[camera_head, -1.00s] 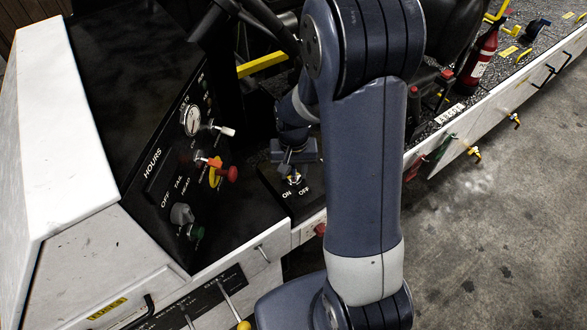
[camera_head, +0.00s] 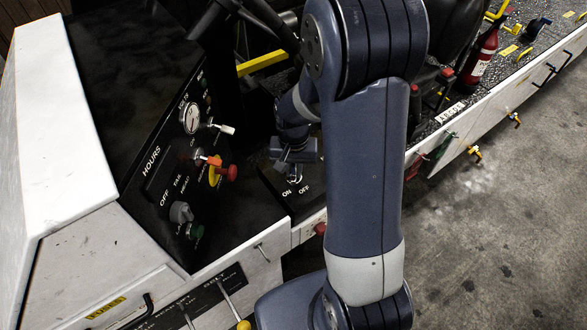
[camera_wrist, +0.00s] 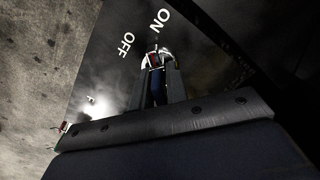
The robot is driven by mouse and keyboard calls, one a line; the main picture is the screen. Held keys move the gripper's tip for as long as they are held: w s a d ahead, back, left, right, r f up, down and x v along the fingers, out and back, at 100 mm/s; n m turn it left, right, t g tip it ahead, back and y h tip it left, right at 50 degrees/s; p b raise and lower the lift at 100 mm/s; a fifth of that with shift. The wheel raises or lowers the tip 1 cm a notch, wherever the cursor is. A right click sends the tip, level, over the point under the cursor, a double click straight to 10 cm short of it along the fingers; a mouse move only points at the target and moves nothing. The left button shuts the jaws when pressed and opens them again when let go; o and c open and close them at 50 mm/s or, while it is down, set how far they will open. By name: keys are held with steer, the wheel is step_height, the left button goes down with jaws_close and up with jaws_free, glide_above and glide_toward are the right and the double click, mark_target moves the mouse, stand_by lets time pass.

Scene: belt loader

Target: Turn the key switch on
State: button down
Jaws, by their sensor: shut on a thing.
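The key switch (camera_head: 293,179) sits on a black box top between the white words ON and OFF, partly hidden by my gripper in the head view. In the wrist view the key switch (camera_wrist: 154,58) shows as a bright metal ring with a small red part, right at my fingertips. My gripper (camera_head: 293,166) is over the switch; in the wrist view its two fingers (camera_wrist: 155,77) are close together and shut on the key. The key itself is mostly hidden between the fingers, so its exact angle cannot be told.
A dark dash panel (camera_head: 170,195) with a gauge (camera_head: 191,118), a red knob (camera_head: 231,172) and other switches stands left of my gripper. Levers (camera_head: 238,305) rise at the front. A red extinguisher (camera_head: 479,60) is at the upper right. Open concrete floor (camera_head: 500,230) lies right.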

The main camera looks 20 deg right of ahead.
steer(key=m+b, duration=0.1)
steer(key=m, duration=0.3)
steer(key=shift+m, duration=0.3)
steer(key=c, duration=1.4)
jaws_free()
step_height(320, 180, up, 11)
steer(key=shift+f+b, duration=0.1)
steer(key=shift+b, duration=0.35)
